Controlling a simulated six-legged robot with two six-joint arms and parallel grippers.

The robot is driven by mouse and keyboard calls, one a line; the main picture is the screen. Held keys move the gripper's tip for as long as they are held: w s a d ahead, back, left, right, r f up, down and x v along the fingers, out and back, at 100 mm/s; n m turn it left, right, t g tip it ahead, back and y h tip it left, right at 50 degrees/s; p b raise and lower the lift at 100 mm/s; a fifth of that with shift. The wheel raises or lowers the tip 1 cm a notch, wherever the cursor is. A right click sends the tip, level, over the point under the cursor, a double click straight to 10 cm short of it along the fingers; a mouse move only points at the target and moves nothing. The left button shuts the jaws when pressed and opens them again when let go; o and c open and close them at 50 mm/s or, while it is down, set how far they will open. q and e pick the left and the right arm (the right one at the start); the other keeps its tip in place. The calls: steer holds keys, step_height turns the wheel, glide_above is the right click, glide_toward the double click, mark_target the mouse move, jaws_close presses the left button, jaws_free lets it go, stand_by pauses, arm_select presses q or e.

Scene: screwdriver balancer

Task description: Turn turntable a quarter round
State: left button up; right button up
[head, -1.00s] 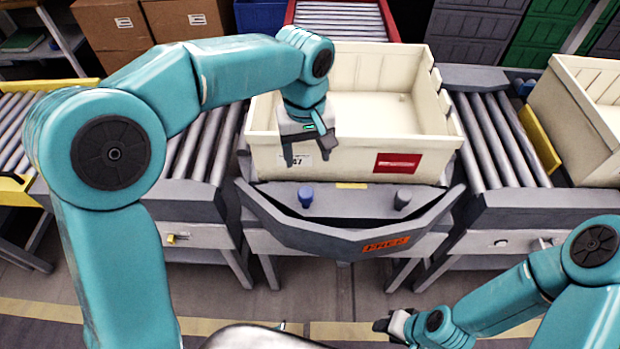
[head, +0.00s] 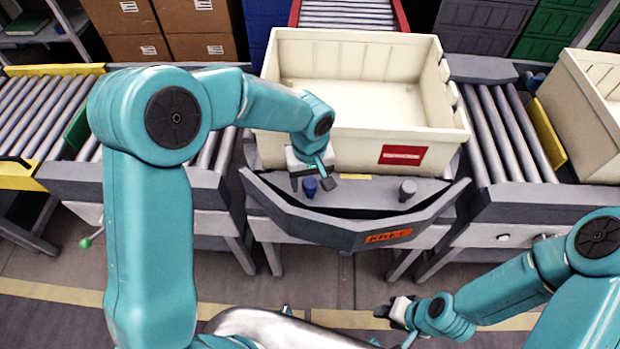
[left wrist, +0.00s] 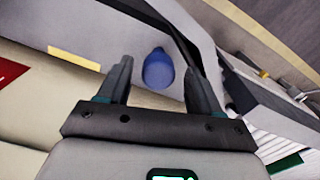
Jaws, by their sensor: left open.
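The turntable is a grey deck with an angled front skirt (head: 340,228) bearing an orange label. A blue knob (head: 310,188) and a grey knob (head: 407,189) stand on its front ledge. A cream tote (head: 360,150) with a red label sits on the deck, its front side facing me. My left gripper (head: 313,181) is open over the blue knob, a finger on either side of it in the picture. In the left wrist view the blue knob (left wrist: 158,70) lies between and beyond the fingertips; contact is not clear. My right gripper (head: 392,311) hangs low, away from the turntable.
Roller conveyors adjoin the turntable on the left (head: 212,150) and right (head: 507,135), with another red-framed one (head: 350,14) behind. A second cream tote (head: 590,115) stands at the right. Cardboard boxes (head: 165,28) are at the back left. The floor in front is clear.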

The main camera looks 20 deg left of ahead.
arm_select(q)
steer(key=shift+f, duration=0.4)
jaws_close()
